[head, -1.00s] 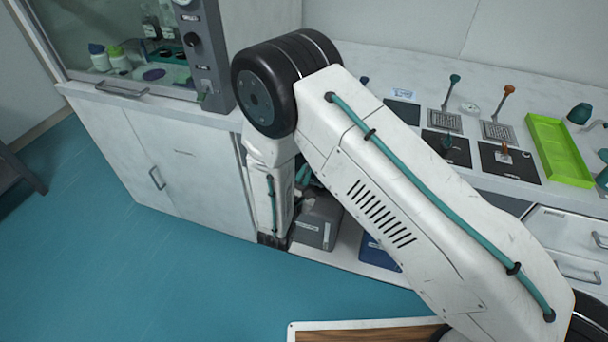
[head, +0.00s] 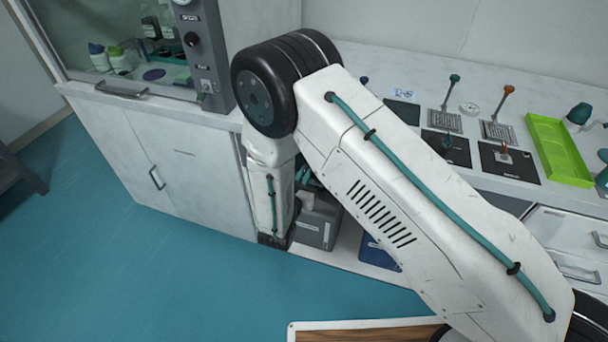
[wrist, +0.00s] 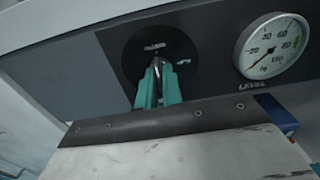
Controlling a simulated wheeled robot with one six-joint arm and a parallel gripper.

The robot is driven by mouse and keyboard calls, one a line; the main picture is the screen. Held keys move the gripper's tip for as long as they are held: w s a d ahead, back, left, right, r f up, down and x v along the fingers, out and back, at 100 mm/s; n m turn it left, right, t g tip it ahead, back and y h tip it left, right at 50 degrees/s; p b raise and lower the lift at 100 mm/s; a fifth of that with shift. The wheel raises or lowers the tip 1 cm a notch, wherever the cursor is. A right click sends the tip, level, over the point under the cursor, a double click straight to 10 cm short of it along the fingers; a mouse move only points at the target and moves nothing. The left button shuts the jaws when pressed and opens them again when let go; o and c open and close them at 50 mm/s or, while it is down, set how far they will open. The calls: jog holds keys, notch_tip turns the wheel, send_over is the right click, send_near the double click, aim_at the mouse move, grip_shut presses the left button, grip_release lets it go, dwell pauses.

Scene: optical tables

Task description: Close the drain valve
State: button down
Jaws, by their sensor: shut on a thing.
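The drain valve shows in the wrist view as a round black dial plate (wrist: 126,62) with small white markings, set in a dark grey panel. My gripper (wrist: 157,68) has two teal fingers. They are close together at the middle of the plate and shut on the valve's handle, which they mostly hide. I cannot read the handle's exact angle. In the head view my own arm covers most of the valve area, low under the bench.
A round white level gauge (wrist: 272,46) sits right of the valve. In the head view a grey container (head: 318,225) and a blue container (head: 378,254) stand under the bench beside my arm. A cabinet (head: 165,165) is to the left.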

jog(key=c, duration=1.6)
grip_release()
jog(key=shift+o, duration=0.2)
jog(key=v, duration=0.8)
